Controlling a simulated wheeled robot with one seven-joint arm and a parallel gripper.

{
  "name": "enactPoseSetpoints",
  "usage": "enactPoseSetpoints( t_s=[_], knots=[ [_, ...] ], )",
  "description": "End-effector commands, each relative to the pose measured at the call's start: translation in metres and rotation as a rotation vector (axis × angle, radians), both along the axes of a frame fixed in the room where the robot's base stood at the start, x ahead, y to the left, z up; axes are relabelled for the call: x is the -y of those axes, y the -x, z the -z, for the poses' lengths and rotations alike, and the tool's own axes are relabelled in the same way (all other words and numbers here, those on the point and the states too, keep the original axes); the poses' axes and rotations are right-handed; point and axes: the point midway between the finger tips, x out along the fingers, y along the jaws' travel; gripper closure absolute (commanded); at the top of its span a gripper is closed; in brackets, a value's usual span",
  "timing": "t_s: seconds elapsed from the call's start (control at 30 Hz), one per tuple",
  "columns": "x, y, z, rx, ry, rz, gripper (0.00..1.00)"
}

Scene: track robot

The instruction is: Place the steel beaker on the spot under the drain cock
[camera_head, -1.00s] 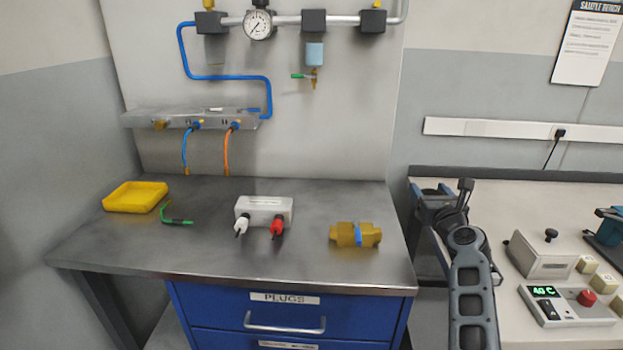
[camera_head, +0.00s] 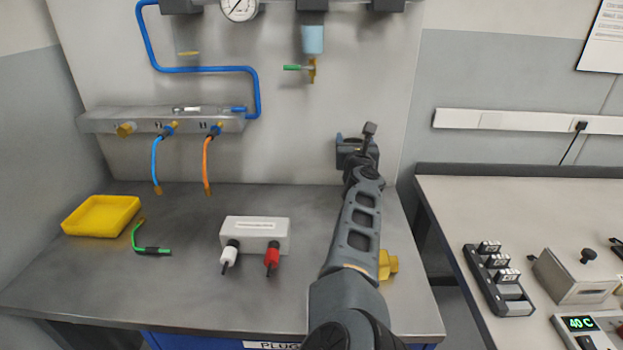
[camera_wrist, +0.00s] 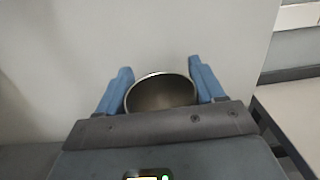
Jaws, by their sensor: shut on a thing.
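The steel beaker (camera_wrist: 162,93) shows in the wrist view as a round, open metal rim between the two blue fingers of my gripper (camera_wrist: 160,72). My gripper is shut on it. In the head view my gripper (camera_head: 354,147) is above the back right of the steel bench (camera_head: 190,290), right of and below the drain cock (camera_head: 312,69). The drain cock is brass with a green lever, under a pale blue bowl on the wall panel. No marked spot is visible on the bench below it. My arm hides part of the bench, and the beaker is barely discernible in the head view.
A white box (camera_head: 254,233) with white and red plugs stands mid-bench. A yellow tray (camera_head: 101,216) and green hose (camera_head: 146,245) lie left. Blue and orange hoses (camera_head: 206,165) hang from the manifold.

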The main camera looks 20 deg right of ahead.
Motion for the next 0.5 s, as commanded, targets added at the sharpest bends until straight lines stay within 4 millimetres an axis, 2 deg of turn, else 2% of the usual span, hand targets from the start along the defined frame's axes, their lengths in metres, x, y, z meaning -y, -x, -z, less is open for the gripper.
enactPoseSetpoints(
  t_s=[0.17, 0.23, 0.5],
  knots=[
    [-0.013, -0.004, 0.014, -0.016, -0.001, -0.004, 0.64],
    [-0.021, -0.009, 0.028, -0.017, -0.002, -0.005, 0.64],
    [-0.055, -0.027, 0.051, -0.015, -0.005, -0.004, 0.64]
  ],
)
